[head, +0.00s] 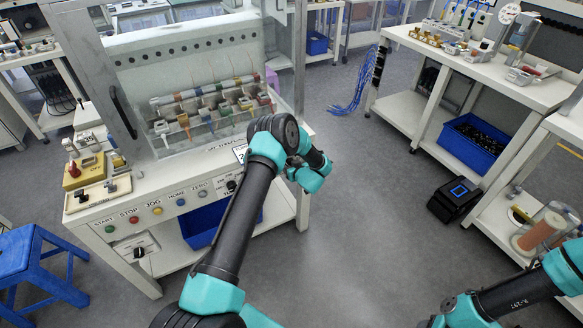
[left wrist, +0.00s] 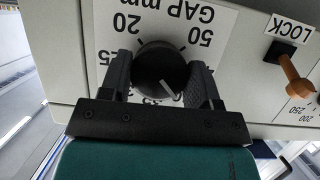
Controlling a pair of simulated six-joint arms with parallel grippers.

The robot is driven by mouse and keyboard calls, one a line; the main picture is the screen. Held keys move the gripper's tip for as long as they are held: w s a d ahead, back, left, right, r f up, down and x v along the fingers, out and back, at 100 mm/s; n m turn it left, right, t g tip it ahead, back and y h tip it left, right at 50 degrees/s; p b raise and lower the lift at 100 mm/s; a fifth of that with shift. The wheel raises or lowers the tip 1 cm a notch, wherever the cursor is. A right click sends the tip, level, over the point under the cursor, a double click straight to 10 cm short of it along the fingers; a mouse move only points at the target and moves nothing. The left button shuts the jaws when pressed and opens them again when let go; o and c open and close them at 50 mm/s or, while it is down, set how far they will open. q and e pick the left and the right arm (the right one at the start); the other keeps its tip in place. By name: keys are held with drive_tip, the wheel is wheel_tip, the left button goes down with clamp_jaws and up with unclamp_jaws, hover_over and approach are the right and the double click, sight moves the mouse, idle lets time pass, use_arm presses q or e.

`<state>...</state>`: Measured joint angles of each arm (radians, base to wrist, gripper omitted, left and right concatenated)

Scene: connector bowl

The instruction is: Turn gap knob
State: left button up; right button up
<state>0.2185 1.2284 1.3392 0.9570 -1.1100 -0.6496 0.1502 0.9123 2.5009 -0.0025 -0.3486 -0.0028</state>
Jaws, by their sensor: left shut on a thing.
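The gap knob (left wrist: 163,70) is a round black dial with a white pointer line, on a white panel in the left wrist view. Its scale label "GAP mm" (left wrist: 168,12) reads upside down, with 20 and 50 visible above the dial. The pointer slants to the lower right; numbers below the dial are partly covered by my gripper. My left gripper (left wrist: 160,64) is shut on the knob, one dark finger on each side. In the head view my left wrist (head: 311,172) is by the machine's right front corner and hides the grip. My right gripper is out of view.
A LOCK lever (left wrist: 296,80) with an orange handle sits right of the knob. The machine's front panel has several buttons (head: 157,211) and a black knob (head: 139,252). A blue stool (head: 38,262) stands at left.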

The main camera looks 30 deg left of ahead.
use_arm(q)
drive_tip(key=shift+c, duration=0.8)
drive_tip(key=m+g+y, duration=0.1)
drive_tip(key=m+y, duration=0.1)
drive_tip(key=m, duration=0.2)
drive_tip(key=m+g+y, duration=0.2)
drive_tip(key=m, duration=0.2)
drive_tip(key=m+g+y, duration=0.1)
drive_tip(key=m+y, duration=0.1)
drive_tip(key=m, duration=0.3)
drive_tip(key=shift+w+d+f+g, duration=0.1)
drive_tip(key=shift+g, duration=0.2)
idle(0.4)
drive_tip(key=o, duration=0.9)
